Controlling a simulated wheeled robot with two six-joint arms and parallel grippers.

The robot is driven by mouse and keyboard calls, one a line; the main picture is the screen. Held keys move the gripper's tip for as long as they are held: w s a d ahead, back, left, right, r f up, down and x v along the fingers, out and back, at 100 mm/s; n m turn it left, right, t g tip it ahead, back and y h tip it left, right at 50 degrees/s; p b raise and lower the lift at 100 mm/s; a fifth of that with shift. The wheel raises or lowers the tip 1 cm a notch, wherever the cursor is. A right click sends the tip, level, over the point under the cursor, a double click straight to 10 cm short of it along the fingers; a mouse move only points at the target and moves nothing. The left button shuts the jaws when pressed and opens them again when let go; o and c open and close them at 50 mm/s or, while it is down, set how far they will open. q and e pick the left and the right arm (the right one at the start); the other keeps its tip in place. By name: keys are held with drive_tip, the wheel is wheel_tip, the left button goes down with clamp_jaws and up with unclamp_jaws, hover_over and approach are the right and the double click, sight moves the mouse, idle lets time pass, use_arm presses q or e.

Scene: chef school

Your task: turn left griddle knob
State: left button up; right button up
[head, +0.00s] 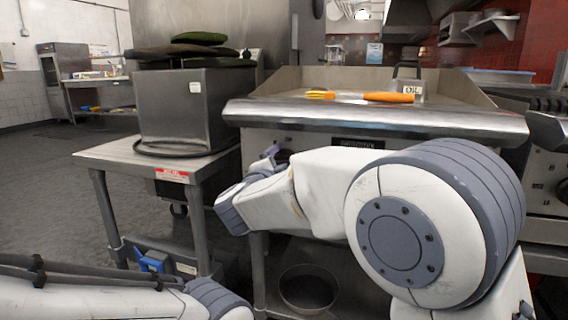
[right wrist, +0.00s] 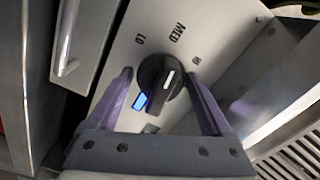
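The griddle (head: 380,115) stands ahead with a steel front edge and a control panel below it. In the right wrist view, a round black knob (right wrist: 153,72) with a white pointer line sits on the steel panel. The panel is marked LO, MED and HI, and a blue patch shows beside the knob. My right gripper (right wrist: 160,73) is open, with one purple-grey finger on each side of the knob and small gaps visible. In the head view my right gripper (head: 272,155) is at the panel's left end, largely hidden by its own arm. My left gripper is out of view.
A yellow-orange utensil (head: 385,97) lies on the griddle. A steel side table (head: 100,152) at left carries a metal bin (head: 180,115) with dark and green items on top. A round pan (head: 308,290) sits low under the griddle. Open floor lies left.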

drive_tip(key=v, duration=1)
drive_tip(key=shift+s, duration=0.2)
drive_tip(key=shift+a+r, duration=0.1)
